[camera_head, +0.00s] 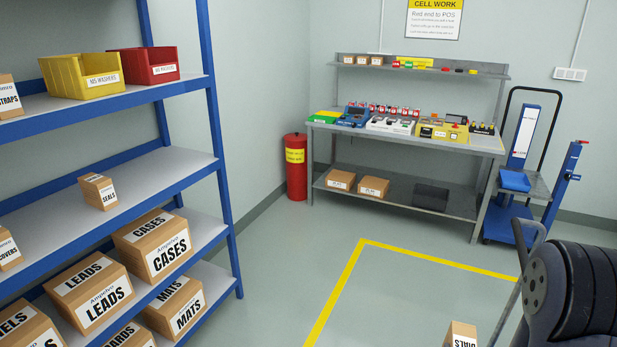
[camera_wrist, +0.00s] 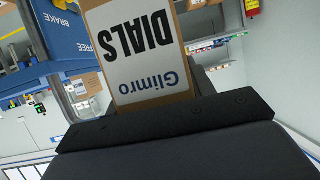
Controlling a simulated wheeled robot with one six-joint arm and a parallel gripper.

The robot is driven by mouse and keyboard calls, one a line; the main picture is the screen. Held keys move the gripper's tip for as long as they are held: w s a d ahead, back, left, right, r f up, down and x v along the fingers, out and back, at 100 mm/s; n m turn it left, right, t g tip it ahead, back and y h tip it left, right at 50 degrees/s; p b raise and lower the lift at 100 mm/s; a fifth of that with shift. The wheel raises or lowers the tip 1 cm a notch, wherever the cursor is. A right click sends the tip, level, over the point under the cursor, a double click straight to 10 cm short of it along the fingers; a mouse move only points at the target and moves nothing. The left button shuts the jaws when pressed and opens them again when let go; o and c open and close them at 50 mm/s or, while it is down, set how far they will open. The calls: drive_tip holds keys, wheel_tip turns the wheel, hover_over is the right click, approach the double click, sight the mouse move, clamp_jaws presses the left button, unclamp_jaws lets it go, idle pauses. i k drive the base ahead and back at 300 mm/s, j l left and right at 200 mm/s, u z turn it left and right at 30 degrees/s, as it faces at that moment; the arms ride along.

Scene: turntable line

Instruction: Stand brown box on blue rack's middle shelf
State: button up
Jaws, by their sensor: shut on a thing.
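The blue rack (camera_head: 222,165) stands at the left in the head view, well apart from the box. Its shelf with the small SEALS box (camera_head: 98,191) has bare surface to the right (camera_head: 165,170).
Yellow (camera_head: 80,77) and red (camera_head: 150,66) bins stand on the shelf above. CASES (camera_head: 152,245) and LEADS (camera_head: 88,290) boxes fill the shelf below. A workbench (camera_head: 400,138), red cylinder (camera_head: 295,167) and blue trolley (camera_head: 515,180) stand behind.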

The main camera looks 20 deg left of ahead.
sight(137, 186)
drive_tip(key=i+j, duration=0.1)
drive_tip(key=j, duration=0.3)
drive_tip(key=i+j, duration=0.15)
drive_tip(key=j, duration=0.25)
drive_tip(key=i+j, duration=0.1)
drive_tip(key=j, duration=0.35)
drive_tip(key=i+j, duration=0.15)
drive_tip(key=j, duration=0.25)
drive_tip(key=i+j, duration=0.1)
drive_tip(key=j, duration=0.3)
